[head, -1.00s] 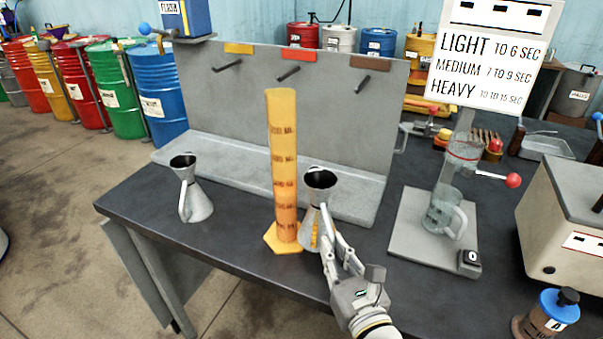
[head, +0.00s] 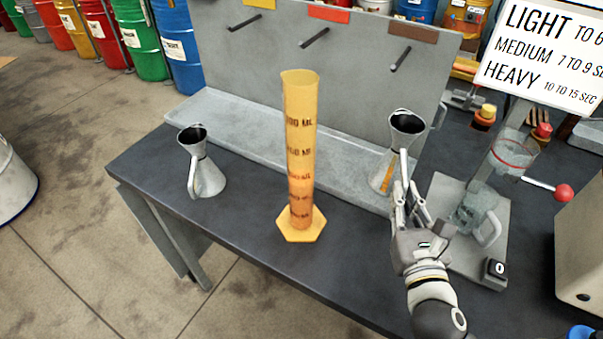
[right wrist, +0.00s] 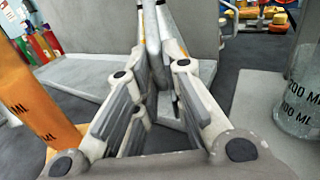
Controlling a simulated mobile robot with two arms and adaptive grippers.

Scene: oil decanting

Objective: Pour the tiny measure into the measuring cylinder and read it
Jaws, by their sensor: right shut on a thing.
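The measuring cylinder (head: 300,150) is a tall, see-through orange tube with dark markings and a hexagonal foot. It stands upright on the dark table, and its lower part looks a deeper orange. My right gripper (head: 402,190) is shut on a metal hourglass-shaped measure (head: 405,125) with an orange mark, to the right of the cylinder and apart from it. The measure's dark mouth faces up. The fingers also show closed on it in the right wrist view (right wrist: 158,75). A similar metal measure (head: 205,170) stands at the table's left. My left gripper is not seen.
A grey panel with pegs and colored tabs (head: 315,70) rises from a tray ledge (head: 240,137) behind the cylinder. On the right stand a glass-cup stand (head: 445,195) and a sign (head: 545,60). The table's front (head: 255,240) is clear.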

